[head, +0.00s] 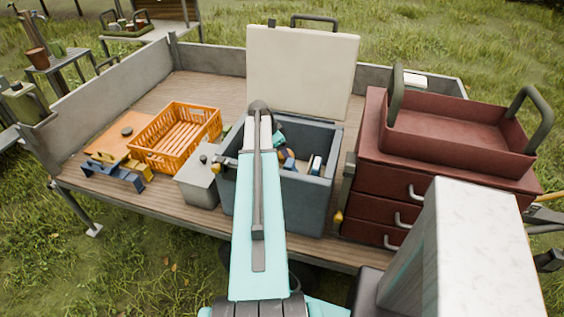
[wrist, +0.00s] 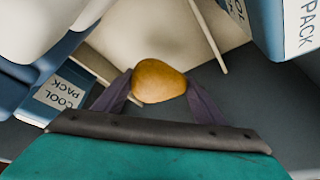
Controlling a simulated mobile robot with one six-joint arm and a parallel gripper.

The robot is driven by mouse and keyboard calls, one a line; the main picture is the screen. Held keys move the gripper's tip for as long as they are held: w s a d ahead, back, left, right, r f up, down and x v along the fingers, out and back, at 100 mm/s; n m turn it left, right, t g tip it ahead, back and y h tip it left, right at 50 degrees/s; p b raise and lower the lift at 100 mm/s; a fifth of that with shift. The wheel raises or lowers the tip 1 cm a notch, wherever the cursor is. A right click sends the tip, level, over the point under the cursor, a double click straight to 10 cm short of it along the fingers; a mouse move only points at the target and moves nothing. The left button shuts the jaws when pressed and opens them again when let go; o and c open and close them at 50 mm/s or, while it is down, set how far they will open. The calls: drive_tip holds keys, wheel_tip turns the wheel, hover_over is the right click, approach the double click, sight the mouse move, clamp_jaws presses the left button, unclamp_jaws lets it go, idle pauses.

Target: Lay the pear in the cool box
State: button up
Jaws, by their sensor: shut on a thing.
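The pear (wrist: 158,79) is yellow-brown and sits between the two dark fingers of my gripper (wrist: 160,92) in the wrist view. The fingers are shut on it from both sides. The cool box (head: 303,203) is a blue-grey open bin on the trailer bed, its cream lid (head: 301,72) raised at the back. My gripper is down inside the box, and the pear is hidden by my arm in the head view. Blue-and-white cool packs (wrist: 62,96) lie around it; another cool pack (wrist: 287,27) is at the upper right. I cannot tell whether the pear touches the floor.
An orange crate (head: 176,137) and a grey lidded container (head: 198,180) stand left of the cool box. A dark red drawer chest (head: 378,188) with a red tray (head: 455,135) on top stands close on the right. Bare planks show behind the crate.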

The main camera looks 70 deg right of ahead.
idle(0.3)
drive_tip(key=shift+f+p, duration=0.55)
drive_tip(key=shift+f, duration=1.55)
drive_tip(key=shift+f, duration=0.2)
drive_tip(key=o, duration=1.2)
drive_tip(key=shift+r, duration=0.3)
drive_tip(key=shift+b+v, duration=1.4)
drive_tip(key=shift+v, duration=4.55)
drive_tip(key=shift+a, duration=0.1)
